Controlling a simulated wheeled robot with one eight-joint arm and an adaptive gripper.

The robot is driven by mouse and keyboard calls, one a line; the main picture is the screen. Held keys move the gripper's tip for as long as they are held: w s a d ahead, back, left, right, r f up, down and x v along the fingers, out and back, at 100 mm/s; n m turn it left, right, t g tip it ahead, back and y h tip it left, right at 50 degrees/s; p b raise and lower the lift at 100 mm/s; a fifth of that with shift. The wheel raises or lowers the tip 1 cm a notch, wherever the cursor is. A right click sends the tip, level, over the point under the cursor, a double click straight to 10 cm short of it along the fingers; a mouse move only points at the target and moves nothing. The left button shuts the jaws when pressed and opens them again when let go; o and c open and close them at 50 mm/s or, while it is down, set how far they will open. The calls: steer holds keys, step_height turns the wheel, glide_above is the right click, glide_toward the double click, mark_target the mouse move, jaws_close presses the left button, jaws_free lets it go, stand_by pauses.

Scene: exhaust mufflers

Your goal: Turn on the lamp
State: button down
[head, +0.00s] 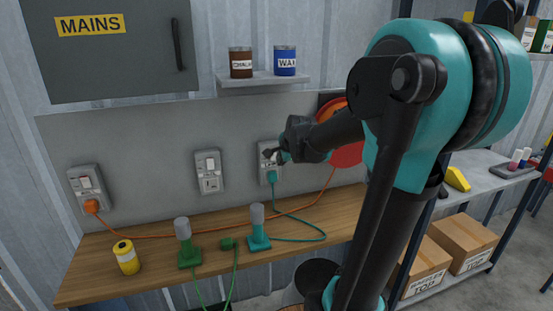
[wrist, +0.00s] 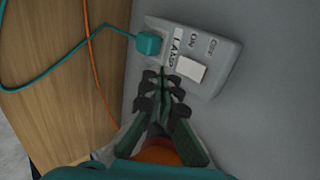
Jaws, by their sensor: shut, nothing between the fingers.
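The grey socket box (head: 264,152) on the back panel is the right one of three. I cannot tell which way the rocker is set. A teal plug (wrist: 148,43) sits in its socket; it also shows in the head view (head: 272,177). Its teal cord runs to a teal-based lamp-like post (head: 258,230) with a grey top. My gripper (head: 279,155) is shut and empty. Its fingertips (wrist: 164,84) are close to the rocker's lower side; contact is unclear.
A middle socket box (head: 208,171) has no plug; a left one (head: 89,186) holds an orange plug (head: 92,206). A shelf with tins (head: 241,62) hangs above.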

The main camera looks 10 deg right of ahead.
steer(key=shift+w+a+f, duration=0.1)
steer(key=shift+w+f, duration=0.05)
steer(key=shift+w, duration=0.55)
steer(key=shift+w+a+f, duration=0.1)
steer(key=shift+w+f, duration=0.05)
steer(key=shift+w, duration=0.6)
steer(key=shift+w+a+f, duration=0.1)
steer(key=shift+w+f, duration=0.05)
steer(key=shift+w, duration=0.55)
steer(key=shift+w, duration=0.1)
